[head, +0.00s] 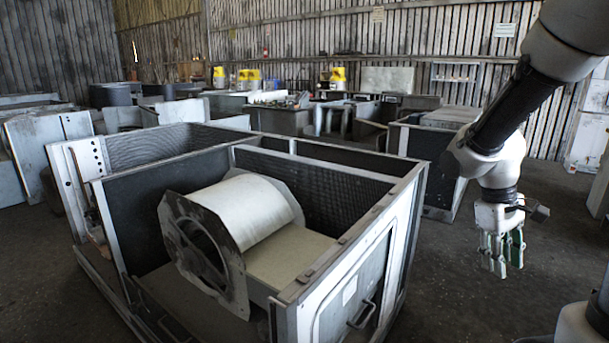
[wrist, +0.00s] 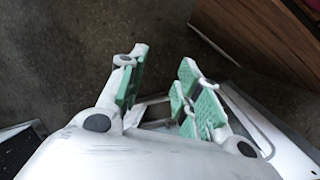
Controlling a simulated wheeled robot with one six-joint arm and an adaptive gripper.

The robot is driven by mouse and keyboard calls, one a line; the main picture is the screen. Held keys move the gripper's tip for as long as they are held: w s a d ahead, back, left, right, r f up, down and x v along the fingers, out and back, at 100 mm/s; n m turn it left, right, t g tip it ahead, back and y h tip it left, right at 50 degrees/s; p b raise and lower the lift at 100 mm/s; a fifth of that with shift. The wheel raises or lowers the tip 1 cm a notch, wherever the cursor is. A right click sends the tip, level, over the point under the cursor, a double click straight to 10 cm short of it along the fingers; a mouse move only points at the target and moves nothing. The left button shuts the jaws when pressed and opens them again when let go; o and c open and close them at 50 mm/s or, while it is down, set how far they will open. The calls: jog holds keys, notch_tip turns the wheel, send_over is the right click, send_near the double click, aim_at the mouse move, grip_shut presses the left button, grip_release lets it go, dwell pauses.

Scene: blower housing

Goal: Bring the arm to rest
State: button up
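My arm hangs down at the right of the head view, and my gripper (head: 502,256) points at the floor to the right of the blower housing. In the wrist view my gripper (wrist: 161,78) has its green-padded fingers apart, with nothing between them. The blower housing (head: 350,285) is an open-topped grey metal frame with dark ribbed inner walls. A pale drum (head: 247,208) with a square, round-holed end plate (head: 205,255) lies inside it. My gripper is clear of the housing in the head view.
Bare dark floor (head: 470,300) lies under and around my gripper. Another metal housing (head: 425,145) stands behind it, and a white cabinet (head: 590,135) stands at the far right. In the wrist view a brown panel (wrist: 270,40) shows at upper right and a pale frame (wrist: 270,135) at lower right.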

jog(key=s+a+r+m+t+y, duration=0.1)
jog(key=s+a+r+t, duration=0.1)
jog(key=s+r, duration=0.3)
jog(key=s+a+r+m+t+y, duration=0.2)
jog(key=s+a+r+t, duration=0.1)
jog(key=s+r, duration=0.2)
notch_tip(320, 180, up, 3)
jog(key=shift+s+f+m+t, duration=0.2)
jog(key=shift+s+m+t, duration=0.1)
jog(key=shift+s+t, duration=0.1)
jog(key=shift+a, duration=0.15)
